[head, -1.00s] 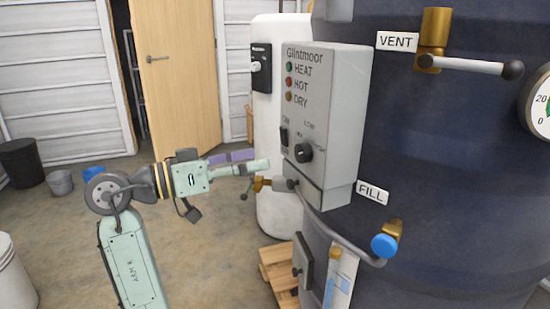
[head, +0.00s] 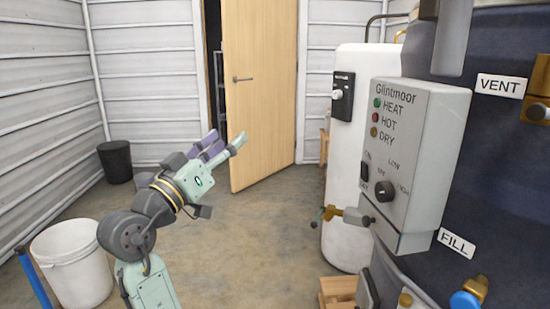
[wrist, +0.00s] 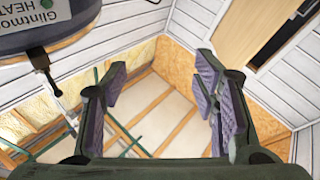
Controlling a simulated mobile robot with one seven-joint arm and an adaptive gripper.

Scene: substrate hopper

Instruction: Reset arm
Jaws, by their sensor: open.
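My gripper (head: 226,146) is raised at the left centre of the head view, in front of the wooden door, apart from the control box. Its fingers are spread and nothing is between them. In the wrist view my gripper (wrist: 160,105) shows two purple-padded fingers wide apart, with wall and ceiling panels beyond. The grey Glintmoor control box (head: 425,120) is to the right of my gripper in the head view, with HEAT, HOT and DRY lights, a switch and a knob.
The wooden door (head: 262,90) stands partly open. A white tank (head: 352,200) and the dark blue vessel (head: 500,190) fill the right side. A white bucket (head: 75,265) and a dark bin (head: 116,162) stand at left. The floor (head: 270,235) between is clear.

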